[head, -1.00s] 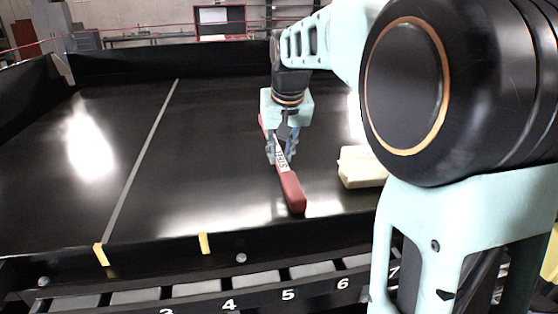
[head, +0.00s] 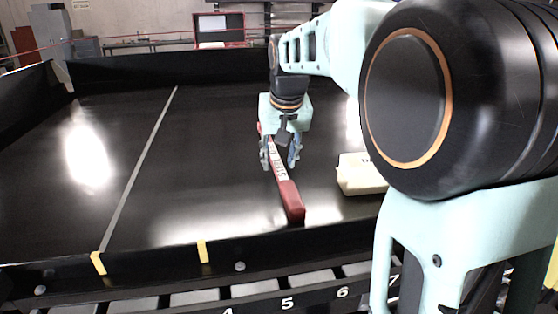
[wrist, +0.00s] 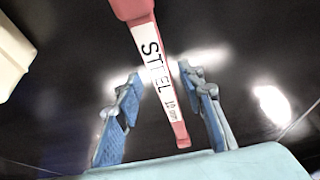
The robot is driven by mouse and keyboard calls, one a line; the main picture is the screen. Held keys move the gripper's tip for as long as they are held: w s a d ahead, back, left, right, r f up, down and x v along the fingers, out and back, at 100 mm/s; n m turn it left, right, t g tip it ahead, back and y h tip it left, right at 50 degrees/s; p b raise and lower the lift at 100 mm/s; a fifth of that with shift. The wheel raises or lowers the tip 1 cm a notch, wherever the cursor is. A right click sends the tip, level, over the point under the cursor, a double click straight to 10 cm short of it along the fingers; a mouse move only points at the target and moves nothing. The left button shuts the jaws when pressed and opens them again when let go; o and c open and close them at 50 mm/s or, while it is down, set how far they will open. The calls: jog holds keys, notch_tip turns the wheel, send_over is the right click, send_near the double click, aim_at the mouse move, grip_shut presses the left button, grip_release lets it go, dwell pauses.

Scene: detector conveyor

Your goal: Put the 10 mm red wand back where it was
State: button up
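The red wand (head: 289,200) lies on the black conveyor surface (head: 210,180), pointing away from me, with a white label on its middle. In the wrist view the wand (wrist: 140,10) shows a label (wrist: 158,75) reading "STEEL" and "10 mm". My gripper (head: 281,160) is over the wand's labelled part, with one finger on each side. In the wrist view my gripper's fingers (wrist: 164,115) stand wide apart, with visible gaps between them and the wand. The wand's far end is partly hidden behind my gripper in the head view.
A cream block (head: 358,174) lies right of the wand, partly hidden by my arm; it also shows in the wrist view (wrist: 12,55). A grey line (head: 140,170) crosses the belt at left. Yellow tape marks (head: 203,251) sit on the front edge. The belt's left side is clear.

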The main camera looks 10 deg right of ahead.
jog(key=v, duration=1.1)
jog(key=shift+r, duration=0.2)
jog(key=shift+s, duration=0.1)
